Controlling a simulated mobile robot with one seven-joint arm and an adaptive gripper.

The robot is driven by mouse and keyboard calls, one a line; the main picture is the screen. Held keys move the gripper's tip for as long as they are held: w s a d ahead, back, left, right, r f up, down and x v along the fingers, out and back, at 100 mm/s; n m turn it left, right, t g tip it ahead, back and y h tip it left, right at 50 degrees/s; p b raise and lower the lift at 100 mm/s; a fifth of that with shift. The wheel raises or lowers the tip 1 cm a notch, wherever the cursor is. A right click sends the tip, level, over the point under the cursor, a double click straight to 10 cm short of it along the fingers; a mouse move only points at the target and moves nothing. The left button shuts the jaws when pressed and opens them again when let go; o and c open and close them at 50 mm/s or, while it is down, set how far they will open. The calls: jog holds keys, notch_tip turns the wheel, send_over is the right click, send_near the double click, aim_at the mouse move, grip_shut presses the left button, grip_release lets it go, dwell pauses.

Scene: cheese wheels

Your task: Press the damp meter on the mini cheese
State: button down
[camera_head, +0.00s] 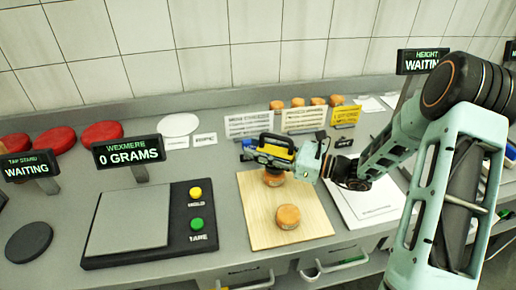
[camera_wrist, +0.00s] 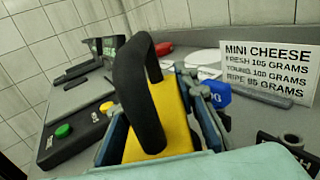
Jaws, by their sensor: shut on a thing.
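My gripper (camera_head: 290,159) is shut on a yellow and black device with a black loop handle, which I take to be the damp meter (camera_head: 272,153). The meter fills the middle of the wrist view (camera_wrist: 172,108), between my fingers. In the head view it lies across the top of a small orange mini cheese (camera_head: 273,179) on the wooden board (camera_head: 258,226). I cannot tell whether it touches that cheese, whose top is partly hidden. A second mini cheese (camera_head: 288,217) sits clear on the board, nearer the front.
A scale (camera_head: 130,220) reading 0 GRAMS, with yellow and green buttons, stands left of the board. Red wheels (camera_head: 102,132) are at the back left. Several small orange cheeses (camera_head: 298,102) line the back ledge behind printed signs (camera_head: 249,124). A white sheet (camera_head: 365,203) lies right of the board.

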jog(key=shift+f+b, duration=0.45)
jog(key=shift+f, duration=0.25)
dwell(1.2)
jog(key=shift+r, duration=0.1)
notch_tip(320, 180, up, 8)
jog(key=p, duration=0.6)
dwell(0.4)
